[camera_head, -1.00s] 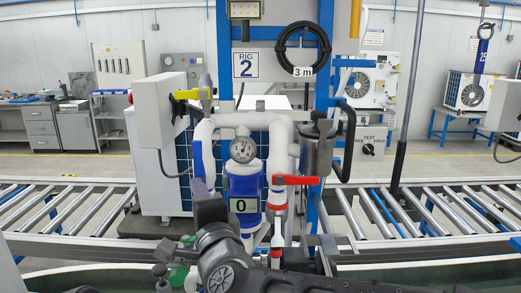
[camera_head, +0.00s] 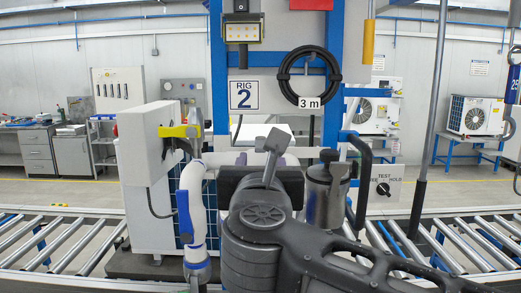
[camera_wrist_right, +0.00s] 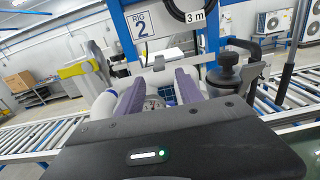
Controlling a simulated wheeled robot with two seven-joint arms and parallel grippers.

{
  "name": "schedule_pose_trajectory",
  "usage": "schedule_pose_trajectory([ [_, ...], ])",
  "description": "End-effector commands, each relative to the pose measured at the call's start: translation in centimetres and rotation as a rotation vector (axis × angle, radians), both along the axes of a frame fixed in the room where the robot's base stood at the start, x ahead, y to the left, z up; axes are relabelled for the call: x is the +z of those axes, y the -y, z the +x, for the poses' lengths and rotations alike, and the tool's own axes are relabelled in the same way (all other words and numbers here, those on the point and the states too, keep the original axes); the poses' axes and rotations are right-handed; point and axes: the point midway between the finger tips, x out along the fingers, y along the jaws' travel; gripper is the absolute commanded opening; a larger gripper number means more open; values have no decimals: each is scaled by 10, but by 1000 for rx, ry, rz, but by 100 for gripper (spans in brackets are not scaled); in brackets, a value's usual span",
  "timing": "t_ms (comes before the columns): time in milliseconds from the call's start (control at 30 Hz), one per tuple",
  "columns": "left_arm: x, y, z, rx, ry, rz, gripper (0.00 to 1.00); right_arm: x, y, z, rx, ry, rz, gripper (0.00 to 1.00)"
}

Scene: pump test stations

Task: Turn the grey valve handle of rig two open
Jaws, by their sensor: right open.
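Rig two shows by its "RIG 2" sign (camera_head: 244,95), and the sign is also in the right wrist view (camera_wrist_right: 145,28). My right gripper (camera_head: 266,160) is raised in front of the rig's white pipes, its two purple fingers apart and empty in the right wrist view (camera_wrist_right: 160,82). I cannot tell if this piece is the grey valve handle. My arm hides the rig's lower middle. My left gripper is out of view.
A grey canister (camera_head: 325,192) with a black curved pipe (camera_head: 363,170) stands close right of the gripper. A white box (camera_head: 146,142) is on the left. Roller conveyors (camera_head: 60,240) run on both sides. A coiled black hose (camera_head: 309,72) hangs above.

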Motion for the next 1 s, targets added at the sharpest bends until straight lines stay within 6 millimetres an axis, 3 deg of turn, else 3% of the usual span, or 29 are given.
schedule_pose_trajectory([
  [367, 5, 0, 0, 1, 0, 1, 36, 1, 0, 10, 0, -1, -4, 43],
  [800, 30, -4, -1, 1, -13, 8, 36, 2, -1, 71, 0, 0, -7, 43],
  [1000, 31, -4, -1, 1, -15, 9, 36, 0, -1, 79, 2, 0, -5, 43],
])
